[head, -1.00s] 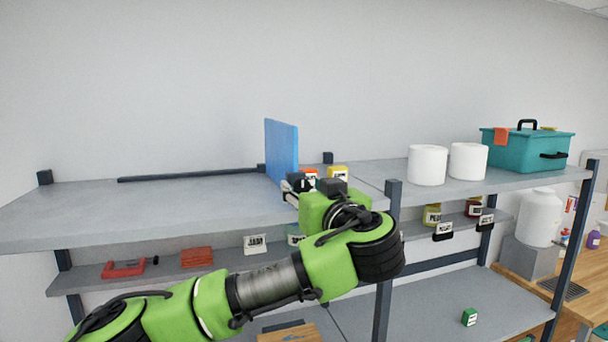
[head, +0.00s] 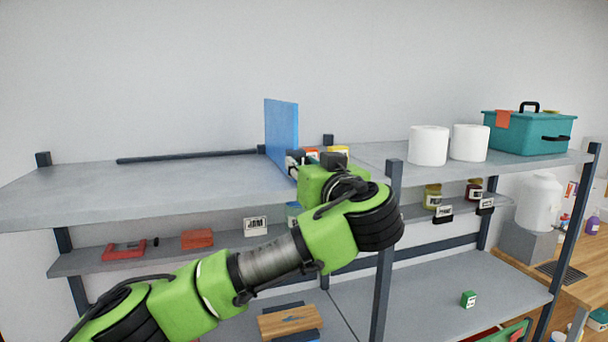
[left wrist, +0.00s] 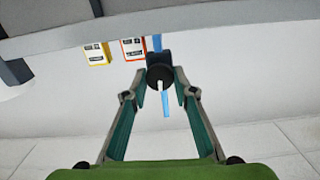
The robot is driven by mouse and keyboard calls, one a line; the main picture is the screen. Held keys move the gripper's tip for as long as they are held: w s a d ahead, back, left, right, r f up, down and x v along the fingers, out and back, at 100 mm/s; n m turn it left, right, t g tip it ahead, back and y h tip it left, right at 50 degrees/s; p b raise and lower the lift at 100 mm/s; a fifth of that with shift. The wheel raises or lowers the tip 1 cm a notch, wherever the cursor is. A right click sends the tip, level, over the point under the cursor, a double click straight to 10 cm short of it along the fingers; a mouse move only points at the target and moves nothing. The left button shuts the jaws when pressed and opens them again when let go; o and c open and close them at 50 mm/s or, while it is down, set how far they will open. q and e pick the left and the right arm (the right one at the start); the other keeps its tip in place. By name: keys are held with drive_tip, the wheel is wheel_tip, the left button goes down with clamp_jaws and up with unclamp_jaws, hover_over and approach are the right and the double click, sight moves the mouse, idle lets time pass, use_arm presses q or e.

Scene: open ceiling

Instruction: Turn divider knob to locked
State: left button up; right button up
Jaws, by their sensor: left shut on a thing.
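The blue divider panel (head: 281,137) stands upright on the top shelf in the head view. In the left wrist view, which looks upside down, a dark round knob (left wrist: 160,74) sits between the fingertips, with a small white mark on it. A narrow light blue strip (left wrist: 166,106) shows just below the knob there. My left gripper (left wrist: 160,80) has one finger on each side of the knob and is shut on it. In the head view my left gripper (head: 294,161) is at the divider's front edge, and my wrist hides the knob. My right gripper is in neither view.
Orange and yellow boxes (left wrist: 133,48) (left wrist: 97,53) stand close beside the divider. White rolls (head: 428,146) and a teal toolbox (head: 529,133) stand farther right on the top shelf (head: 150,185). A dark shelf post (head: 387,240) is near my wrist. The top shelf's left part is mostly clear.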

use_arm(q)
drive_tip(key=shift+d+f+m+b, duration=0.1)
drive_tip(key=shift+m+b, duration=2.3)
drive_tip(key=shift+m, duration=1.95)
drive_tip(key=shift+d+f+m+b, duration=0.1)
drive_tip(key=shift+m+b, duration=2.3)
drive_tip(key=shift+m, duration=1.95)
drive_tip(key=o, duration=1.1)
drive_tip(key=shift+d, duration=0.1)
drive_tip(key=shift+s, duration=0.1)
drive_tip(key=v, duration=1.2)
